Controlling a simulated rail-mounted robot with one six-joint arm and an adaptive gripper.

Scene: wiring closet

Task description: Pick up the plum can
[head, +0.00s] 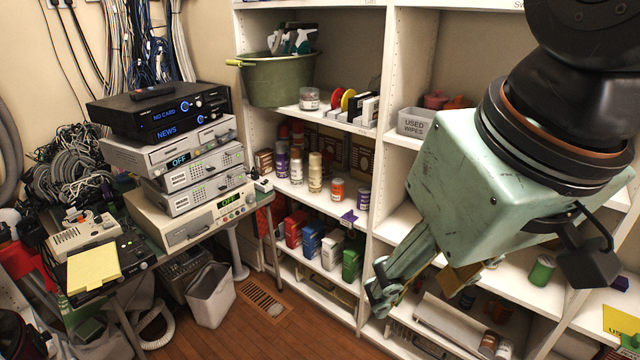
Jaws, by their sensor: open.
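A purple can with a light top (281,163) stands upright at the left of the middle shelf. A smaller purple can (363,198) stands at the right end of that shelf, beside an orange can. I cannot tell which of the two is the plum can. My gripper (412,286) is on the right, in front of the shelving, pointing down and left. It is open, with no object visible in it. It is apart from both cans, to their right and lower in the picture. Part of its far finger is hidden behind the near one.
A white upright (383,110) divides the shelving bays. Cream and orange cans share the purple cans' shelf; coloured boxes fill the shelf below. A desk with stacked devices (195,165) and a grey bin (211,296) stand at left. A green can (541,270) is at right. Some wooden floor is clear.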

